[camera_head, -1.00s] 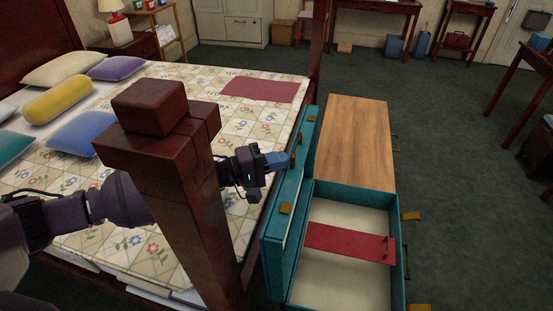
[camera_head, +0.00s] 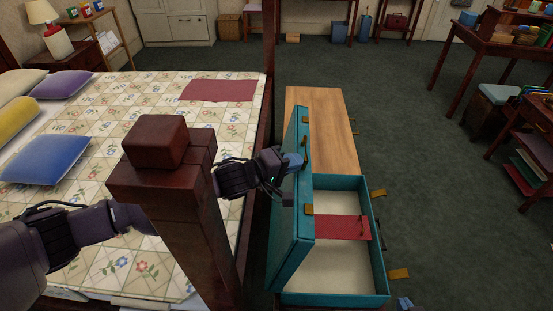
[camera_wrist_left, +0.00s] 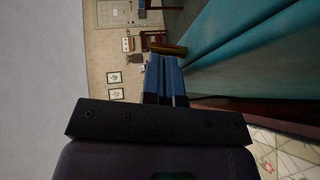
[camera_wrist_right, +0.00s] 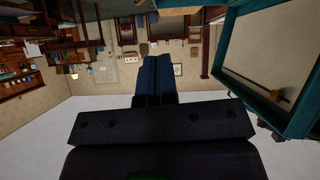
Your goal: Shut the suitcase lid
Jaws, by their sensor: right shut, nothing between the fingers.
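The teal suitcase stands open beside the bed. Its base (camera_head: 335,298) has a cream lining with a red strap panel (camera_head: 340,227) across it. The lid (camera_head: 288,230) is raised on the left side, steeply tilted, its outer face toward the bed. My left gripper (camera_head: 293,161) is at the lid's outer side near its upper edge. In the left wrist view its blue fingers (camera_wrist_left: 165,75) look together, close to a brass fitting (camera_wrist_left: 168,49). My right gripper (camera_wrist_right: 157,78) is shut and empty; its tip (camera_head: 405,303) shows low, right of the base.
A dark wooden bedpost (camera_head: 170,210) stands in front of my left arm. The quilted bed (camera_head: 110,250) lies left of the suitcase. A wooden bench top (camera_head: 320,120) extends behind the suitcase. Dark carpet (camera_head: 430,190) is free to the right.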

